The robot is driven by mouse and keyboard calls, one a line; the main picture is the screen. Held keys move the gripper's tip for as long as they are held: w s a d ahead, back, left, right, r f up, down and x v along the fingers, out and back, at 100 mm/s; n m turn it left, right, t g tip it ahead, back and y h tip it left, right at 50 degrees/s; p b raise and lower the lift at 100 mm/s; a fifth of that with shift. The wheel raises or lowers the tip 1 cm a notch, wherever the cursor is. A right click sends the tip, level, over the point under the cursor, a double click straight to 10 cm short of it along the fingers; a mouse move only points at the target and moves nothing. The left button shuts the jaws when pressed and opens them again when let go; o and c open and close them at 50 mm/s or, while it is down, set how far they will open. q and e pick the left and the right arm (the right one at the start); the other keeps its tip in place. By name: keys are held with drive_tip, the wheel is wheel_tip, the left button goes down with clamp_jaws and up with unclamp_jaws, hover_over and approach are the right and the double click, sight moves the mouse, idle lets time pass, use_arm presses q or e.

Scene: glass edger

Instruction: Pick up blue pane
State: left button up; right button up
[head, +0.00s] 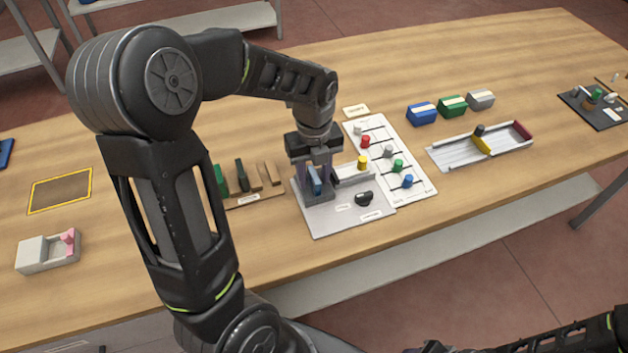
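The blue pane (316,183) stands upright in the grey edger unit (345,217) near the middle of the table. My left gripper (316,190) points down over it, with one finger on each side of the pane. The gripper covers the pane's upper part, and I cannot tell whether the fingers touch it. My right arm shows only at the lower right edge, and its gripper is not in view.
A rack (253,197) with green, dark and tan panes stands just left of the edger. A white board (412,185) with coloured knobs lies at its right. Further right are a long tray (455,156) and coloured boxes (421,114).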

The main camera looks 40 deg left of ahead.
use_arm(q)
clamp_jaws()
idle(0.4)
idle(0.4)
